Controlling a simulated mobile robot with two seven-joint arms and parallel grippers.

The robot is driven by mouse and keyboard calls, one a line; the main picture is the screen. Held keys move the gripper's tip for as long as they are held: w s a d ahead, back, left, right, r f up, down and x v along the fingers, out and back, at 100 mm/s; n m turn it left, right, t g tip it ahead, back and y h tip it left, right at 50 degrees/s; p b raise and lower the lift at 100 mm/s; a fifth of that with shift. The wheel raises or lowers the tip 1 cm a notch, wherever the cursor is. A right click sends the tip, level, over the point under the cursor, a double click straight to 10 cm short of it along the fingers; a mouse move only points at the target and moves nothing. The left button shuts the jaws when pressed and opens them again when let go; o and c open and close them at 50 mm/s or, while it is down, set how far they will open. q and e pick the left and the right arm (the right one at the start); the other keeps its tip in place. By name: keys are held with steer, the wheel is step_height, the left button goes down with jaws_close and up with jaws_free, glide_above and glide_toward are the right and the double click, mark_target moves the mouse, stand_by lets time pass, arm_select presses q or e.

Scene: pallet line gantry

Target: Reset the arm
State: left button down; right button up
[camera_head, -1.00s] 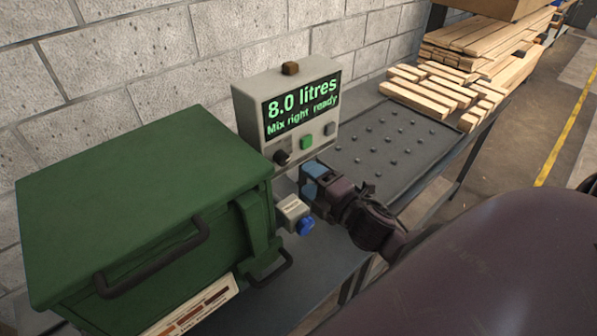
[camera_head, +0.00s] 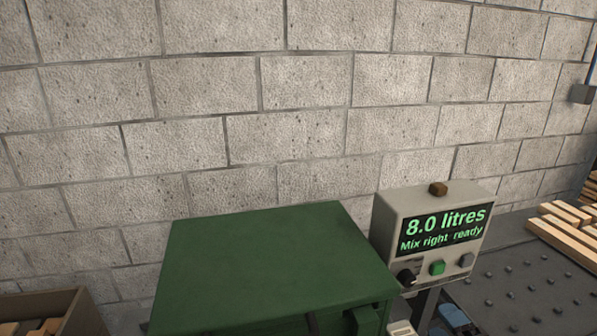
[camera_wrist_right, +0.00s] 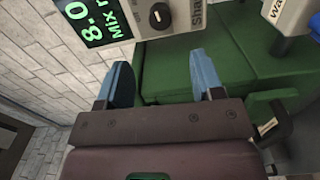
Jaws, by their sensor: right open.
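My right gripper (camera_head: 455,318) shows only partly at the bottom edge of the head view, just below the grey control box (camera_head: 432,232). In the right wrist view my right gripper (camera_wrist_right: 161,75) has its two blue fingers spread apart with nothing between them. The control box's display reads "8.0 litres" and "Mix right ready". The green lidded container (camera_head: 275,262) lies beyond the fingers in the wrist view. The rest of my right arm is out of the head view. My left gripper is in neither view.
A grey block wall fills the back. A studded dark surface (camera_head: 535,290) with wooden slats (camera_head: 565,243) lies at the right. A wooden box (camera_head: 75,318) with pieces inside is at the lower left. A white unit with a blue knob shows at the wrist view's upper right.

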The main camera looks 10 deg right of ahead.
steer(key=s+a+f+m+g, duration=0.1)
steer(key=s+f+m+g, duration=0.1)
steer(key=f+m, duration=0.3)
steer(key=s+a+f+m+g+h, duration=0.1)
steer(key=s+a+f+m+g, duration=0.1)
steer(key=s+f+m, duration=0.2)
steer(key=s+a+f+m+g, duration=0.2)
steer(key=s+f+m, duration=0.1)
steer(key=f+m, duration=0.5)
step_height(320, 180, down, 3)
steer(key=shift+a, duration=0.2)
steer(key=shift+s, duration=0.1)
stand_by(0.7)
